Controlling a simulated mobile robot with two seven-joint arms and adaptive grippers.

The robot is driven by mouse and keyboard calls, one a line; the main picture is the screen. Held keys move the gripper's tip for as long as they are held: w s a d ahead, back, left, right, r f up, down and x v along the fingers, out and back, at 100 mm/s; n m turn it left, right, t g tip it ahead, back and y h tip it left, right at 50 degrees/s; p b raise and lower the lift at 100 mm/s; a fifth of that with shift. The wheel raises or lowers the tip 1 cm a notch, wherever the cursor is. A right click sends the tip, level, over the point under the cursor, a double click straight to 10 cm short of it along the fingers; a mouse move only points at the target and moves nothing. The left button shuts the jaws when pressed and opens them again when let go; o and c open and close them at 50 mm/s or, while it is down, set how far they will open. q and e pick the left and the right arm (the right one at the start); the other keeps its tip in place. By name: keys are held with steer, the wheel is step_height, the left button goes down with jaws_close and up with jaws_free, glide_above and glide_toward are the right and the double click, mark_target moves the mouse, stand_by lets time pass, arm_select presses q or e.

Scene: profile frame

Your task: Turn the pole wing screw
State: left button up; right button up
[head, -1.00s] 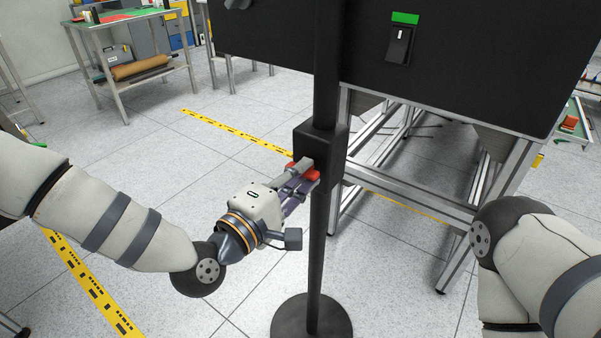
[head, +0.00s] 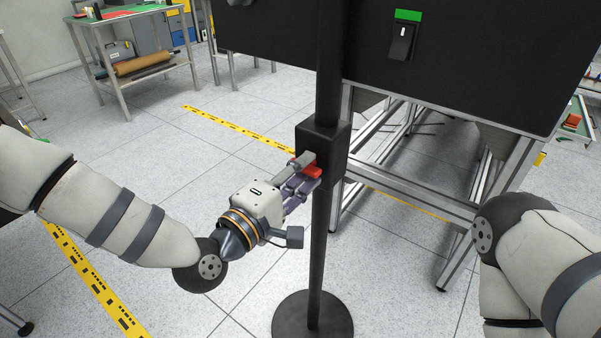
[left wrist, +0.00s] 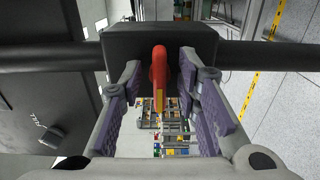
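The black pole (head: 318,235) stands upright on a round base, with a black block (head: 320,143) partway up it. The red wing screw (head: 312,171) sticks out of the block's near left side. My left gripper (head: 304,170) is at the screw, partly hiding it. In the left wrist view the red wing (left wrist: 159,78) stands upright between the two purple-padded fingers of my left gripper (left wrist: 162,68). A gap shows on each side of the wing, so the fingers are open around it. My right gripper is out of view; only my right arm shows.
A large black panel with a switch (head: 403,38) stands on a metal frame (head: 440,203) just behind the pole. The round base (head: 290,315) sits on the tiled floor.

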arm_select(q)
steer(key=v, duration=1.2)
